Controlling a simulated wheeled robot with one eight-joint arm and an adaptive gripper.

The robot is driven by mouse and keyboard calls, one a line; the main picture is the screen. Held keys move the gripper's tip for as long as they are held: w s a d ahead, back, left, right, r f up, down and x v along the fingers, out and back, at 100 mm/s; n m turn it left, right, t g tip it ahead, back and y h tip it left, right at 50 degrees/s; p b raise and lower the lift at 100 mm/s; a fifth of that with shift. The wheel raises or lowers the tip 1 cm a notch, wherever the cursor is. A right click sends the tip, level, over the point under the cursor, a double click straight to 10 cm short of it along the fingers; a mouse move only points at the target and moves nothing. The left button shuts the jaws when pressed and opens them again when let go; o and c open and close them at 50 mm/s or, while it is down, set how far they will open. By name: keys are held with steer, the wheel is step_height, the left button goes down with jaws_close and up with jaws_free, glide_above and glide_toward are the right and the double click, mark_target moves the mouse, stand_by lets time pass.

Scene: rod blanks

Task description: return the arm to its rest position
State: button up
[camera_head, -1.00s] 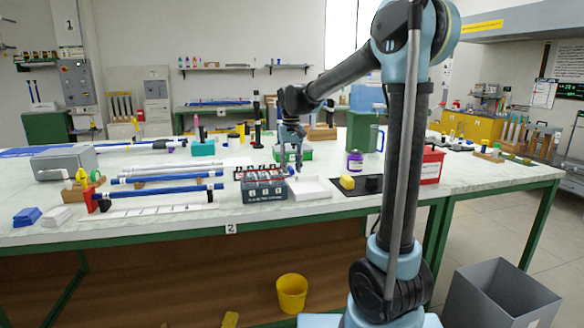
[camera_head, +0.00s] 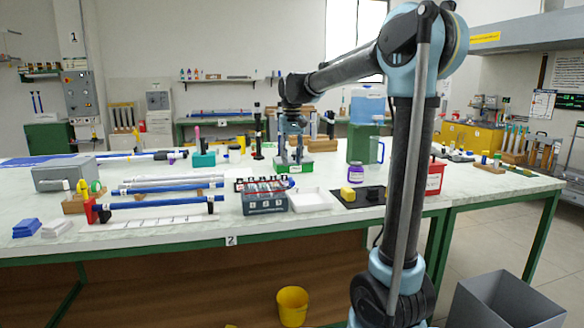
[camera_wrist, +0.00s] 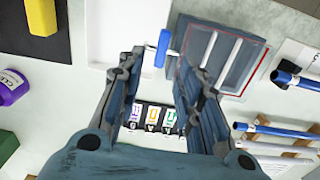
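My gripper (camera_head: 295,162) hangs from my outstretched arm above the back of the table (camera_head: 110,240), pointing down. In the wrist view my gripper (camera_wrist: 160,70) has its two fingers well apart, and nothing is gripped between them. Below it are a grey numbered rack (camera_head: 265,203) with pale rods in it and an empty white tray (camera_head: 312,201). The rack also shows in the wrist view (camera_wrist: 232,28), right of the white tray (camera_wrist: 112,35). A small blue-ended piece (camera_wrist: 162,48) appears between the fingers there, seemingly lower down near the rack.
Blue rods (camera_head: 160,202) lie on a stand to the left. A grey bin (camera_head: 500,300) is on the floor.

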steer(key=shift+r, duration=0.2)
steer(key=shift+s+d, duration=0.15)
steer(key=shift+d, duration=0.1)
steer(key=s+d+f+m+t, duration=0.1)
steer(key=s+d+f, duration=0.6)
steer(key=s+d, duration=0.4)
steer(key=s+d+f+m+t, duration=0.1)
steer(key=s+d+f, duration=0.6)
steer(key=s, duration=0.5)
steer(key=s+d+f, duration=0.4)
steer(key=s+f, duration=0.4)
steer(key=f, duration=0.1)
steer(key=shift+d+f+m, duration=0.3)
steer(key=shift+d+m, duration=0.05)
steer(key=shift+m, duration=0.05)
steer(key=shift+s, duration=0.1)
